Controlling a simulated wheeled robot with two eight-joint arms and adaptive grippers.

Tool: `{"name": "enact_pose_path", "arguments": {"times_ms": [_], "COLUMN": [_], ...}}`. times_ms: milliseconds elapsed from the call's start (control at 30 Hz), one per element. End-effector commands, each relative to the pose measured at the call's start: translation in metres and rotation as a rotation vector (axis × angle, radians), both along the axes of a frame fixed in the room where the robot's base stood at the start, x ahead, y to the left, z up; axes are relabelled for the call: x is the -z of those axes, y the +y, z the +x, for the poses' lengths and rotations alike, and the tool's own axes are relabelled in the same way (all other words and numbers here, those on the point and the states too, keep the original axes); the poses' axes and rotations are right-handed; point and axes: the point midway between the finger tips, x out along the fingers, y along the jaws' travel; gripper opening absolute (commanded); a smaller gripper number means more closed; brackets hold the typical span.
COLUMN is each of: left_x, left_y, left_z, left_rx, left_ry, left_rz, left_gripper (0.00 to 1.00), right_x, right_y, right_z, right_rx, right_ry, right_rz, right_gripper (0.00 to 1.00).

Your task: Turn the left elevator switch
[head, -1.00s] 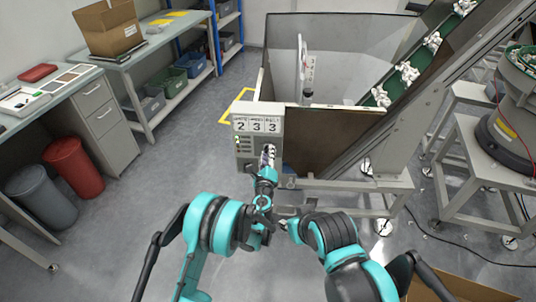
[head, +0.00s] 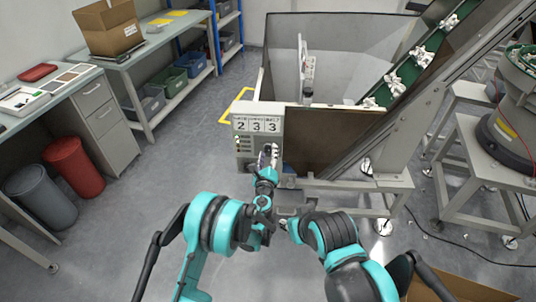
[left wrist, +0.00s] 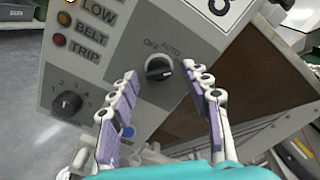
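The switch is a black rotary knob (left wrist: 158,68) on a grey panel, with the labels OFF and AUTO above it. A pale mark runs across it, but I cannot tell which label it points to. In the head view the grey control box (head: 245,146) with the digits 2 3 3 carries this panel, and my gripper hides the knob. My left gripper (left wrist: 160,72) is open, with one finger to each side of the knob. The fingers look apart from the knob, and I cannot judge the depth.
A second knob (left wrist: 67,103) with a number scale sits lower left on the panel, by lamps labelled LOW, BELT and TRIP. The hopper (head: 340,60) and the green conveyor (head: 410,68) stand behind the box. Floor (head: 150,215) is free to the left.

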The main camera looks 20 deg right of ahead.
Motion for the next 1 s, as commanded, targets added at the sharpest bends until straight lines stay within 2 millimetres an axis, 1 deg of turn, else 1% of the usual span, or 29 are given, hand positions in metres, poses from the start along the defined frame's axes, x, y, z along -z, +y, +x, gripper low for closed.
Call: {"name": "enact_pose_path", "arguments": {"times_ms": [267, 367, 600, 700, 833, 1000], "left_x": [0.0, 0.0, 0.0, 0.0, 0.0, 0.0], "left_y": [0.001, 0.005, 0.019, 0.023, 0.026, 0.026], "left_z": [-0.002, -0.013, -0.052, -0.063, -0.07, -0.07], "left_rx": [-0.001, 0.0, 0.0, -0.001, -0.001, -0.001], "left_ry": [0.0, 0.0, 0.0, 0.001, 0.001, 0.001], "left_rz": [0.0, 0.0, 0.0, 0.0, 0.0, 0.0], "left_gripper": [0.48, 0.48, 0.48, 0.48, 0.48, 0.48], "right_x": [0.0, 0.0, 0.0, 0.0, 0.0, 0.0], "right_y": [0.0, 0.0, 0.0, 0.0, 0.0, 0.0], "right_z": [0.0, 0.0, 0.0, 0.0, 0.0, 0.0], "right_rx": [0.0, 0.0, 0.0, 0.0, 0.0, 0.0], "right_ry": [0.0, 0.0, 0.0, 0.0, 0.0, 0.0], "right_rz": [0.0, 0.0, 0.0, 0.0, 0.0, 0.0], "right_gripper": [0.32, 0.32, 0.32, 0.32, 0.32, 0.32]}}
